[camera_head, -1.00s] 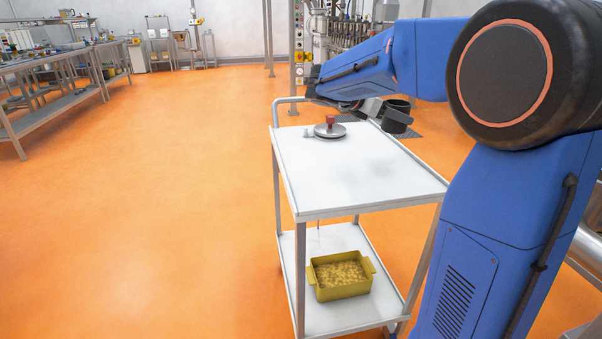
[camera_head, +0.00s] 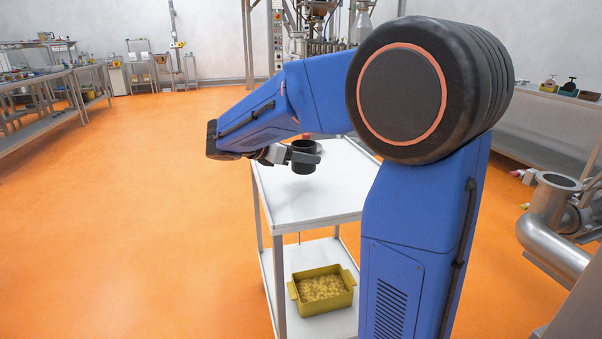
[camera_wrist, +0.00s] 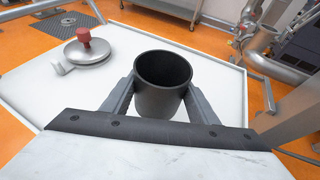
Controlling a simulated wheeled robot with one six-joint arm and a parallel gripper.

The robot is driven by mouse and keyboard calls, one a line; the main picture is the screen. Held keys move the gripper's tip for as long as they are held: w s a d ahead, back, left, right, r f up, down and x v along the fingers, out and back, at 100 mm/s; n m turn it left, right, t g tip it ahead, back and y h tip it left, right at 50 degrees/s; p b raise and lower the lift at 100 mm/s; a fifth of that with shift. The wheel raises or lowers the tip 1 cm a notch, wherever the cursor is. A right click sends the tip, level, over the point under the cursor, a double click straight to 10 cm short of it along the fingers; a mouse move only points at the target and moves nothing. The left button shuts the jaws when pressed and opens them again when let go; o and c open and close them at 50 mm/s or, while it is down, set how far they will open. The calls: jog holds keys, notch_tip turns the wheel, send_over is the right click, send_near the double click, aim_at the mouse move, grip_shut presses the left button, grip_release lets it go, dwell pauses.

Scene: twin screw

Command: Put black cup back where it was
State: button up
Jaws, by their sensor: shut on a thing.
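The black cup (camera_head: 304,160) is upright between the fingers of my gripper (camera_head: 298,157), over the white top of the cart (camera_head: 290,205). In the wrist view the cup (camera_wrist: 162,85) shows its open mouth and looks empty inside. The fingers of my gripper (camera_wrist: 157,95) press on it from both sides. The cup appears to be above the cart top; the exact gap cannot be told.
A round metal lid with a red knob (camera_wrist: 84,48) lies on the cart top, left of the cup in the wrist view. A yellow bin (camera_head: 323,289) stands on the lower shelf. Steel pipework (camera_head: 551,225) is at the right. Open orange floor (camera_head: 120,230) lies left.

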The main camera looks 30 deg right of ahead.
aim_at(303, 169)
jog(key=shift+d+f, duration=0.1)
jog(key=shift+f, duration=2.25)
jog(key=shift+f, duration=0.1)
jog(key=o, duration=1.1)
jog(key=shift+o, duration=0.2)
jog(key=v, duration=1.2)
jog(key=shift+s, duration=0.1)
